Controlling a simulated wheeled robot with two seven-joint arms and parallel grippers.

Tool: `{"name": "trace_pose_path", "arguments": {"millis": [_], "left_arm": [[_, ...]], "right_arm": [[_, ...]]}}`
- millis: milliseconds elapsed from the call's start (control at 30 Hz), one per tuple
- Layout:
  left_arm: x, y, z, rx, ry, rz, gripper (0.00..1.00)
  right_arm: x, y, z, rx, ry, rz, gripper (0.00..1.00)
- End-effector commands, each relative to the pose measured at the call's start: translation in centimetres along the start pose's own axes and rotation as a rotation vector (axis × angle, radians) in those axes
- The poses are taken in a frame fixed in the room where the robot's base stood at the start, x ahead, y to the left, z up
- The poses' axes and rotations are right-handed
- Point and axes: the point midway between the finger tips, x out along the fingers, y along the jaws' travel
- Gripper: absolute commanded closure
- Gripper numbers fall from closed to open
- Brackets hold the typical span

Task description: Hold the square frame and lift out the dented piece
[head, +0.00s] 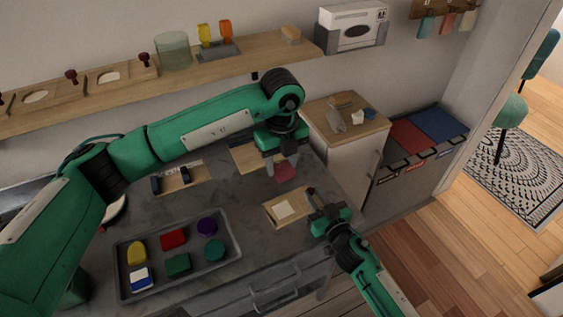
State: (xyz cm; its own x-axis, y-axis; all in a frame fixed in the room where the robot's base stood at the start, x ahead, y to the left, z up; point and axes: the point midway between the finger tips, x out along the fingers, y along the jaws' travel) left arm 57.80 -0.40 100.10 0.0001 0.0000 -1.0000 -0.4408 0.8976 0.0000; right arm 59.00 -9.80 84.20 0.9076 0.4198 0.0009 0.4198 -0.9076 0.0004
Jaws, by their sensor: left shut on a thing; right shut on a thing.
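The square frame (271,209) is a light wooden board with a pale square in its middle, lying on the dark grey counter. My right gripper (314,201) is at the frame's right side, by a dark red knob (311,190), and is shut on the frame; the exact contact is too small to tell. My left gripper (281,163) is shut on a dull red piece (287,173), behind the frame and apart from it. Any dent in this piece is too small to see. Whether it touches the counter is unclear.
A second wooden board (243,157) lies behind my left gripper. A grey tray (181,285) with several coloured pieces stands at the front left. A wooden holder (190,183) with dark items is behind it. A wood-topped cabinet (372,124) stands to the right.

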Motion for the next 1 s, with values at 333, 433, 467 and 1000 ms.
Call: {"name": "trace_pose_path", "arguments": {"millis": [333, 433, 467, 1000], "left_arm": [[0.0, 0.0, 0.0, 0.000, 0.000, -0.001, 0.80], [0.0, 0.0, 0.0, 0.000, 0.000, -0.001, 0.80], [0.0, 0.0, 0.0, 0.000, 0.000, -0.001, 0.80], [0.0, 0.0, 0.0, 0.000, 0.000, -0.001, 0.80]], "right_arm": [[-0.1, 0.0, 0.2, 0.000, -0.005, 0.001, 0.56], [-0.1, 0.0, 0.2, 0.000, -0.003, 0.001, 0.54], [-0.1, 0.0, 0.2, 0.000, -0.003, 0.001, 0.54], [-4.5, 0.0, 0.2, 0.001, -0.005, 0.001, 0.54]]}}
